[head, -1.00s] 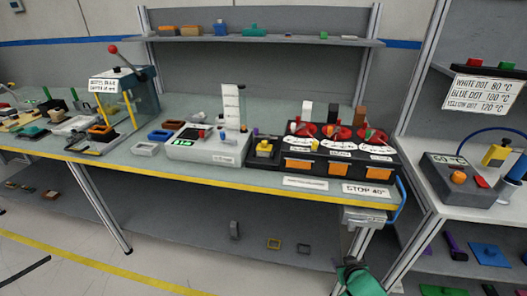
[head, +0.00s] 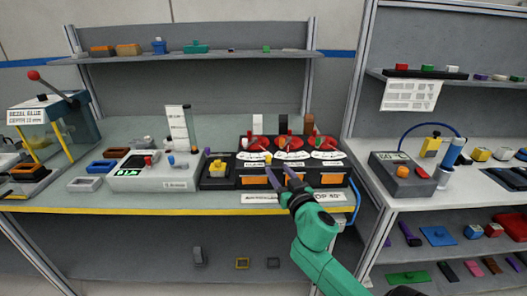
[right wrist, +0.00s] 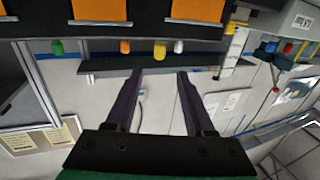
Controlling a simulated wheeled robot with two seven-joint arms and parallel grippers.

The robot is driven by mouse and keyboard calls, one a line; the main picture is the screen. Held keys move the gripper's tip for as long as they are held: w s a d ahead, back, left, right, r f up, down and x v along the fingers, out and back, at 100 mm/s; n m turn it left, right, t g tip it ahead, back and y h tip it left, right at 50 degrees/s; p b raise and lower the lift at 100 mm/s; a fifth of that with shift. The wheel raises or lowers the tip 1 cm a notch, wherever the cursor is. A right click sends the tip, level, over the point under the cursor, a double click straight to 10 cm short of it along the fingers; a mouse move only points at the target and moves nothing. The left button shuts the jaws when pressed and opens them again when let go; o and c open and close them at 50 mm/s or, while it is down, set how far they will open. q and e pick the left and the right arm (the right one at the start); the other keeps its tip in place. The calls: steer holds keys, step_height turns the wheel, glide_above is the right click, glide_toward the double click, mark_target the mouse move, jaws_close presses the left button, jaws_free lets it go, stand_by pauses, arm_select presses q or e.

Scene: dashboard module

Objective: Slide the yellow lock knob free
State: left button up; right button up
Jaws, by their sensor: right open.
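The yellow knob (head: 217,167) sits on a small black block at the left end of the black dashboard module (head: 243,182) on the bench. The module has red dials with white scales on top and orange panels along its front. My right gripper (head: 283,178) is open and empty, in front of the orange panels and to the right of the knob. In the right wrist view its two dark fingers (right wrist: 160,76) are apart, with the orange panels (right wrist: 100,10) at the top edge. I cannot pick out the knob there. My left gripper is not in view.
A grey device with a green display (head: 140,172) stands left of the module. A white label (head: 260,198) lies along the yellow front edge of the bench. A side table with a grey control box (head: 402,178) stands at the right. A shelf (head: 200,53) runs above the bench.

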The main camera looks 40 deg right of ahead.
mark_target(268, 160)
steer(key=p+x, duration=0.1)
steer(key=x, duration=1.1)
steer(key=shift+w+d, duration=0.15)
steer(key=shift+w, duration=0.1)
steer(key=shift+c, duration=0.3)
jaws_close()
steer(key=shift+s+f, duration=0.1)
